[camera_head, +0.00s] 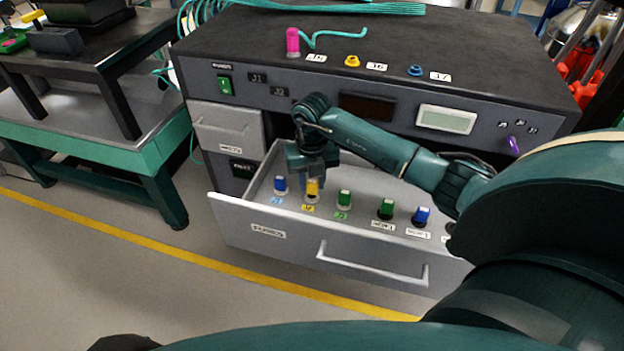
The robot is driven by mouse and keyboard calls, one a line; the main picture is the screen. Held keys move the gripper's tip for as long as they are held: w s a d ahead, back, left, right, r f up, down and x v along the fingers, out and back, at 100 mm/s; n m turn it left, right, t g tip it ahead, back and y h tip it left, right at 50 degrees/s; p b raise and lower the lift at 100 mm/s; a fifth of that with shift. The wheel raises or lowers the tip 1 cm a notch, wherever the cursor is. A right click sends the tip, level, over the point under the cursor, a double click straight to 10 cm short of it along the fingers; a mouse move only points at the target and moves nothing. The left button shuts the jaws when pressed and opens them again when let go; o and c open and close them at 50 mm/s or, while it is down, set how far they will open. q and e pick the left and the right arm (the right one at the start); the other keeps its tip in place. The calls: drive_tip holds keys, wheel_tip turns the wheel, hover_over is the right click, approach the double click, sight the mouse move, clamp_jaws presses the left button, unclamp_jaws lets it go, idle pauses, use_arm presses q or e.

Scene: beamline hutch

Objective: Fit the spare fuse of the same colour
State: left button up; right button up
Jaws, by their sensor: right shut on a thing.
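My right gripper (313,176) reaches down into the open drawer (269,216) and is shut on the yellow fuse (312,190). The fuse is upright at its place in the row, behind a small yellow label; whether it is still seated is too small to tell. A blue fuse (280,184) stands to its left and a green fuse (344,198) to its right. Further right are a dark-based green fuse (386,208) and a dark-based blue fuse (422,215). On the cabinet top are a yellow socket (352,61) and a blue socket (415,71). My left gripper is out of view.
A pink cylinder (293,41) stands on the cabinet top (465,50) by label 15, with a teal cable beside it. My right arm crosses the cabinet front and hides the drawer's right end. A green-framed bench (150,157) stands at the left.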

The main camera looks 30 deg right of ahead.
drive_tip(key=shift+f+b, duration=0.4)
drive_tip(key=shift+f, duration=0.15)
idle(0.4)
drive_tip(key=o, duration=1.1)
drive_tip(key=shift+o, duration=0.2)
